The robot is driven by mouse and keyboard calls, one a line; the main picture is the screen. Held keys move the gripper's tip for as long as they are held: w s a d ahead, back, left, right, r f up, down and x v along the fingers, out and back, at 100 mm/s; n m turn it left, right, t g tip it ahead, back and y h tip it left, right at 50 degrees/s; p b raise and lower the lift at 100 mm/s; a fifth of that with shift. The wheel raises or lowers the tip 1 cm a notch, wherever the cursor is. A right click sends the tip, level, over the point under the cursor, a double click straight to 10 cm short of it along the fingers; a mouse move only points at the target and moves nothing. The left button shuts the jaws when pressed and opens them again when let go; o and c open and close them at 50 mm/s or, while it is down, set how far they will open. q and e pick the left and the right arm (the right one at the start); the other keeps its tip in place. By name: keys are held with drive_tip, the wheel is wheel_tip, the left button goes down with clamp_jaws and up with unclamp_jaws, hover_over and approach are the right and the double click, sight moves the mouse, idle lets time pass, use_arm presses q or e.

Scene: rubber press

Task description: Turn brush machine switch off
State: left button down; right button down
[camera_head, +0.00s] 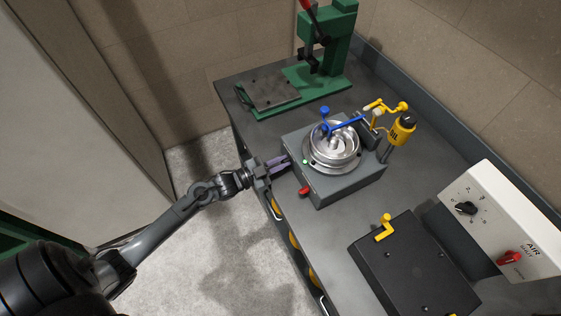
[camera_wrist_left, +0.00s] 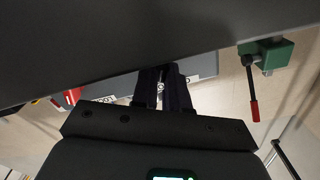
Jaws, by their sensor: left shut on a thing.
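The brush machine (camera_head: 330,185) is a grey box on the workbench with a round metal bowl (camera_head: 332,146) and a blue arm on top. Its front face carries a red knob (camera_head: 305,191). My left gripper (camera_head: 284,160) reaches this front face, left of the red knob. In the left wrist view the dark fingers (camera_wrist_left: 164,92) are closed around a small metallic piece (camera_wrist_left: 160,88) in front of the grey face, which appears to be the switch. The fingers hide most of it, so I cannot tell its position. My right gripper is not in view.
A green press (camera_head: 328,50) with a red-tipped lever stands at the back. A yellow oil bottle (camera_head: 402,130) is right of the machine. A black plate with a yellow lever (camera_head: 384,228) and a white air unit box (camera_head: 500,215) are at the right. The floor in front is clear.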

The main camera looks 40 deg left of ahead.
use_arm(q)
drive_tip(key=n+p, duration=0.2)
drive_tip(key=shift+a+r+n+p, duration=0.15)
drive_tip(key=shift+r+n+p, duration=0.15)
drive_tip(key=shift+n+p, duration=0.1)
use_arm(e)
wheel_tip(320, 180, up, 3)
use_arm(q)
drive_tip(key=n+p, duration=0.2)
drive_tip(key=shift+w+a+n, duration=0.1)
drive_tip(key=shift+n, duration=0.3)
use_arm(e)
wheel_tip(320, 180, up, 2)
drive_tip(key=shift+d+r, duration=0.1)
use_arm(q)
drive_tip(key=n+p, duration=0.2)
drive_tip(key=n, duration=0.1)
drive_tip(key=shift+w+a+f, duration=0.1)
drive_tip(key=shift+a, duration=0.05)
drive_tip(key=shift+a+f+n+p, duration=0.1)
drive_tip(key=shift+n+p, duration=0.25)
drive_tip(key=shift+n, duration=0.35)
drive_tip(key=shift+a+f+n+p, duration=0.1)
drive_tip(key=shift+n+p, duration=0.2)
drive_tip(key=shift+n, duration=0.4)
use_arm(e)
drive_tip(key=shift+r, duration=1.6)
